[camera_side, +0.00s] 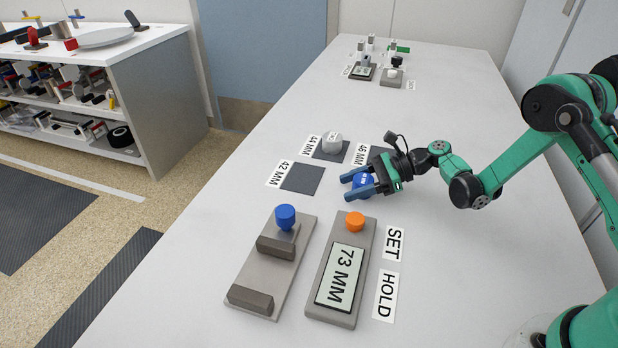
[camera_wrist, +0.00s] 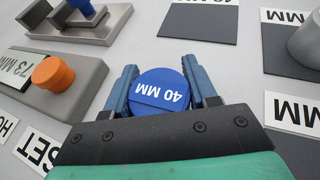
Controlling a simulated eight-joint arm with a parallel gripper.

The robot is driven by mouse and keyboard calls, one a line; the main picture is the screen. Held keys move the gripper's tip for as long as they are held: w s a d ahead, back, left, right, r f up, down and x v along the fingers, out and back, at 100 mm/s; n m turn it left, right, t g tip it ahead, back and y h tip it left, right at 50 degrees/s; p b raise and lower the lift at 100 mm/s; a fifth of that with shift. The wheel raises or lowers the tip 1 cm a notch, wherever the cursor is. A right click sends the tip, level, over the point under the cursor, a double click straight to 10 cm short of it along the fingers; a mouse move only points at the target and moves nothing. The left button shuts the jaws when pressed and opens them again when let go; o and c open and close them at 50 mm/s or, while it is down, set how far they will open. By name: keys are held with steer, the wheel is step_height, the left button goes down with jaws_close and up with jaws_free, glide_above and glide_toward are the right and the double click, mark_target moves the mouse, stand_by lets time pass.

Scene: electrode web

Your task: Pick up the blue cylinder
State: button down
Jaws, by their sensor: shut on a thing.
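The blue cylinder (camera_wrist: 158,92) has a round top marked "40 MM" and sits between the two fingers of my gripper (camera_wrist: 162,95) in the wrist view. The fingers touch it on both sides. In the side view the cylinder (camera_side: 363,181) shows between the fingers of my gripper (camera_side: 357,187), low over the white table. I cannot tell whether its base touches the table.
A grey vise-like fixture with a blue knob (camera_side: 285,217) and a "73 MM" display unit with an orange knob (camera_side: 355,222) stand in front. Dark pads lie behind, labelled 42, 44 and 46 MM. A grey cylinder (camera_side: 332,143) stands on the 44 MM pad.

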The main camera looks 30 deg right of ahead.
steer(key=shift+r, duration=0.1)
step_height(320, 180, up, 20)
step_height(320, 180, up, 7)
steer(key=m+t+h, duration=0.8)
steer(key=m, duration=0.2)
glide_above(369, 178)
steer(key=s+d, duration=0.1)
steer(key=f+n+g+y, duration=0.2)
steer(key=f+n, duration=0.1)
steer(key=f, duration=0.6)
steer(key=w+f+n+g+y, duration=0.1)
steer(key=f+n+g+y, duration=0.2)
steer(key=f, duration=0.6)
steer(key=w+f+n+g+y, duration=0.1)
steer(key=f+n+g+y, duration=0.1)
steer(key=f, duration=0.7)
steer(key=shift+n+g+y, duration=0.3)
steer(key=shift+n+y, duration=0.2)
steer(key=shift+n, duration=0.5)
steer(key=shift+f, duration=0.1)
steer(key=shift+c, duration=1.3)
jaws_free()
